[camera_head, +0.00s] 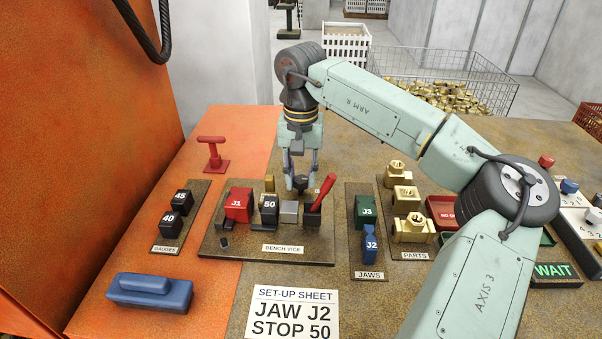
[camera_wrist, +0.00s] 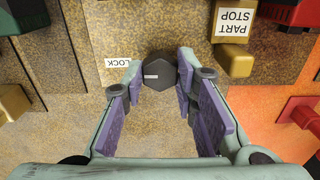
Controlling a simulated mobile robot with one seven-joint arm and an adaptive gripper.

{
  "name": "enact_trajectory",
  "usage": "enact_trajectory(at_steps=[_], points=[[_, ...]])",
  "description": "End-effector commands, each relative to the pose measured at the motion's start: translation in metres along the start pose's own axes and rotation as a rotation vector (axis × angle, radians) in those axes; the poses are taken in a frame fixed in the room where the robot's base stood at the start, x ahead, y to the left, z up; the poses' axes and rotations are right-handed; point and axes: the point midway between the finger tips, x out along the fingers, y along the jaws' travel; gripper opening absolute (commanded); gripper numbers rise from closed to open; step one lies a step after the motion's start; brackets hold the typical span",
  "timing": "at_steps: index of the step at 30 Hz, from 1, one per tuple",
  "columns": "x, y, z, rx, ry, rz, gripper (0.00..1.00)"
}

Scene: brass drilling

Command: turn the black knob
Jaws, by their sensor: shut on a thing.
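The black knob (camera_wrist: 160,72) is a dark faceted piece with a small pale mark, next to a LOCK label (camera_wrist: 118,62) in the wrist view. In the head view the knob (camera_head: 301,184) sits at the back of the bench vice plate, partly hidden by my fingers. My gripper (camera_head: 301,172) points down over it. In the wrist view the fingertips of my gripper (camera_wrist: 161,77) stand on either side of the knob and are shut on it.
The bench vice (camera_head: 290,247) holds a red J1 jaw (camera_head: 238,204), a dark 50 block (camera_head: 269,210) and a red lever (camera_head: 322,189) close to my gripper. In the wrist view a PART STOP block (camera_wrist: 233,25) is near my right finger. A set-up sheet (camera_head: 293,314) lies in front.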

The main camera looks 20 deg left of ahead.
Motion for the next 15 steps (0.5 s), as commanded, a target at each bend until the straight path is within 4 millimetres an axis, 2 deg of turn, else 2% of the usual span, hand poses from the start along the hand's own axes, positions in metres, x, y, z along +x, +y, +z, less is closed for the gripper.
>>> enact_trajectory(at_steps=[15], points=[[-0.0005,0.0003,-0.0007,-0.038,0.002,0.0,0.0]])
